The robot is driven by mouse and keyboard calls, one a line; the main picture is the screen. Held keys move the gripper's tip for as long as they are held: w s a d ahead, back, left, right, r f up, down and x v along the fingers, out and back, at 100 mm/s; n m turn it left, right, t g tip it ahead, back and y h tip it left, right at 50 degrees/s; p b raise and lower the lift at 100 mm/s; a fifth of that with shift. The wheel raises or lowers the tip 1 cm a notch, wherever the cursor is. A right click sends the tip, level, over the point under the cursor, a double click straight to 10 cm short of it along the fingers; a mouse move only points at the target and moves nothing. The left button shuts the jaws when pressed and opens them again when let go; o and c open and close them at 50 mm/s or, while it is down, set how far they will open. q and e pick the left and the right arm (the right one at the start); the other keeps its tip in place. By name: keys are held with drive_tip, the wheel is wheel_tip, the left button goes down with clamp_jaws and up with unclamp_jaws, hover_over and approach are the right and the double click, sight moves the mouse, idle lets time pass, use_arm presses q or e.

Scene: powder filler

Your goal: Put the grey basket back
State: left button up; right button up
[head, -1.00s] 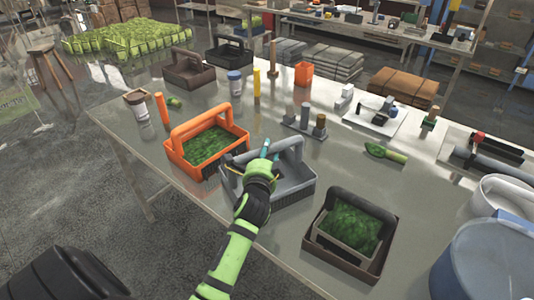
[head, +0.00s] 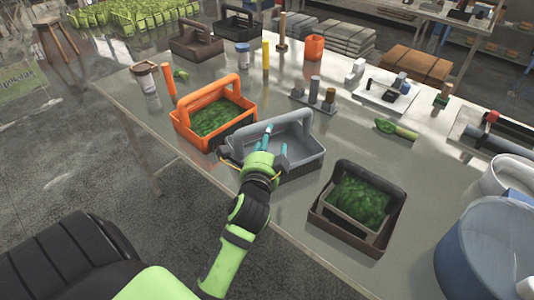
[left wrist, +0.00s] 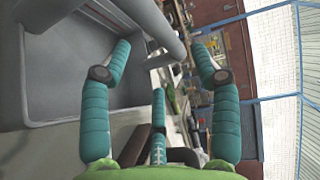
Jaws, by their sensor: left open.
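The grey basket (head: 309,163) stands upright on the table between an orange basket and a dark basket. Its inside looks empty, and its handle arches over it. My left gripper (head: 275,143) is open at the near left side of the grey basket, its teal fingers spread and empty. In the left wrist view the grey basket (left wrist: 45,95) fills the left side, with its handle running past the upper middle. The left gripper's fingers (left wrist: 167,62) are apart with nothing between them. Whether a finger touches the basket cannot be told. My right gripper is not in view.
The orange basket (head: 181,127) with green contents stands left of the grey one. A dark basket (head: 325,231) with green contents stands to its right. A peg stand (head: 314,101) is behind. White and blue tubs (head: 490,255) are at the right edge.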

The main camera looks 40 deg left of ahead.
use_arm(q)
drive_tip(key=shift+v, duration=1.7)
